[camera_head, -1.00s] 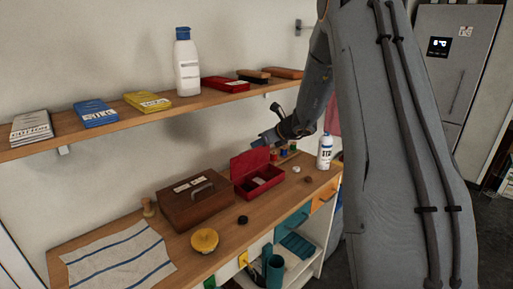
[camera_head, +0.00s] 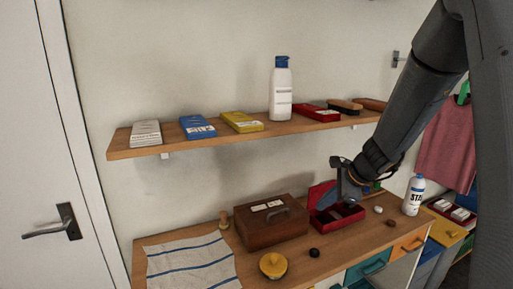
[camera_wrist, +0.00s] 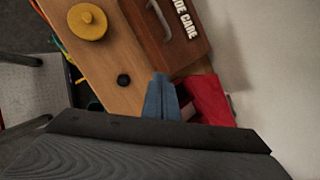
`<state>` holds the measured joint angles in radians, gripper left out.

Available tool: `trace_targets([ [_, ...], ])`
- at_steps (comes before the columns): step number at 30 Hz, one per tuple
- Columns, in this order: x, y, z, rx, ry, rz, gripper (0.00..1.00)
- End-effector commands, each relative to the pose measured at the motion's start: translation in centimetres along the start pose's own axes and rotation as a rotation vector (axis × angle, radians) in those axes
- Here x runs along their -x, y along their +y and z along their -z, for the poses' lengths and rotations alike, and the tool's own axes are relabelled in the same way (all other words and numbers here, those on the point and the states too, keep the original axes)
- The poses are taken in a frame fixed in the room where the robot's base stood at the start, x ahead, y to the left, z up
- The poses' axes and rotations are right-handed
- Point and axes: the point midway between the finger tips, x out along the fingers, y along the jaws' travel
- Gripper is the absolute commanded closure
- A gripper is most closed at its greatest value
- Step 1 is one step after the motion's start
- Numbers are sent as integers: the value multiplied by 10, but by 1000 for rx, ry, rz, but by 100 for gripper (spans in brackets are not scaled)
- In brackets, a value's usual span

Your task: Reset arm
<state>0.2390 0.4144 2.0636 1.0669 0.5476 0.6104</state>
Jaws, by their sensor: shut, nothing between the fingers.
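My gripper (camera_head: 346,194) is shut and empty. In the head view it is over the open red box (camera_head: 338,217) on the wooden counter, pointing down and hiding part of the box and its raised lid. In the wrist view its blue fingers (camera_wrist: 161,92) are together, with the red box (camera_wrist: 208,100) beside them. I cannot tell whether the fingers touch the box. My arm comes in from the upper right of the head view.
A brown shoe care box (camera_head: 270,222), a yellow round object (camera_head: 273,265) and a black knob-like piece (camera_head: 314,253) stand on the counter. A striped cloth (camera_head: 190,264) lies left. A white bottle (camera_head: 414,195) stands right. A shelf (camera_head: 235,134) with several items runs above.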

Motion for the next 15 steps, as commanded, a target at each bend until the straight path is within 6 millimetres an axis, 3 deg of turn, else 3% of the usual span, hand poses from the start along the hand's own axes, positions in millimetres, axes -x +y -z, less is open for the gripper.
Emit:
trace_targets([
  [1,-4,31,-5,157,27,-55,100],
  [3,-3,70,-6,385,61,-132,100],
  [9,7,168,4,1037,110,-349,100],
  [15,19,227,22,1536,108,-506,100],
])
